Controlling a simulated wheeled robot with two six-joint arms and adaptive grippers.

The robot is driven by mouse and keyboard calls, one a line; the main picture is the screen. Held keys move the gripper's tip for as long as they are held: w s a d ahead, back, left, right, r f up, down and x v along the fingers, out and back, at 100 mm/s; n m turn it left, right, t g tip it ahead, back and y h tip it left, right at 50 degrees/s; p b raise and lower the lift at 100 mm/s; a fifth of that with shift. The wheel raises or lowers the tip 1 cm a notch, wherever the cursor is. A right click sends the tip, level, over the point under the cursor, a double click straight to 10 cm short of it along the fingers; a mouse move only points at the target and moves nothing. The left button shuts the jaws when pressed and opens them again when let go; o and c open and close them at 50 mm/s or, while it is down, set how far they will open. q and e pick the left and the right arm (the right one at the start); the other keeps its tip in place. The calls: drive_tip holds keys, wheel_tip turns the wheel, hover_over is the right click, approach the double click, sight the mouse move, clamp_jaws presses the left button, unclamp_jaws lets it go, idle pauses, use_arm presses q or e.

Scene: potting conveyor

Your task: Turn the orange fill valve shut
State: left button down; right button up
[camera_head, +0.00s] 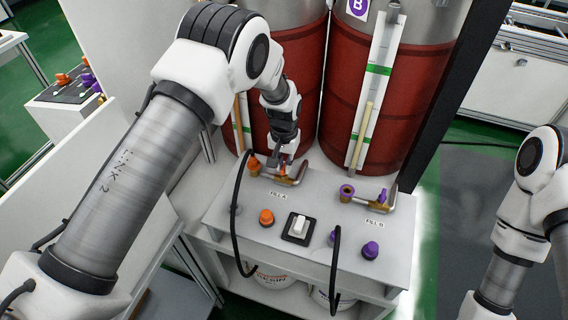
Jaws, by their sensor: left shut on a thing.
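The orange fill valve (255,166) sits on the light grey panel above the label FILL A, with a brass and metal pipe piece to its right. My left gripper (281,161) reaches down from above and is shut on the valve's handle. The fingers hide most of the handle, so its exact angle is hard to tell. My right arm shows at the right edge, but its gripper is out of view.
A purple valve (383,196) labelled FILL B stands to the right. An orange knob (266,217), a white rocker switch (299,225) and a purple knob (370,250) sit in front. Black hoses (238,215) arch over the panel. Two red tanks (385,90) stand behind.

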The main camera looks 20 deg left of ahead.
use_arm(q)
drive_tip(key=shift+s+f, duration=0.2)
drive_tip(key=c, duration=1.2)
unclamp_jaws()
drive_tip(key=shift+w, duration=0.1)
drive_tip(key=shift+w+r, duration=0.1)
wheel_tip(320, 180, up, 12)
drive_tip(key=shift+f, duration=0.1)
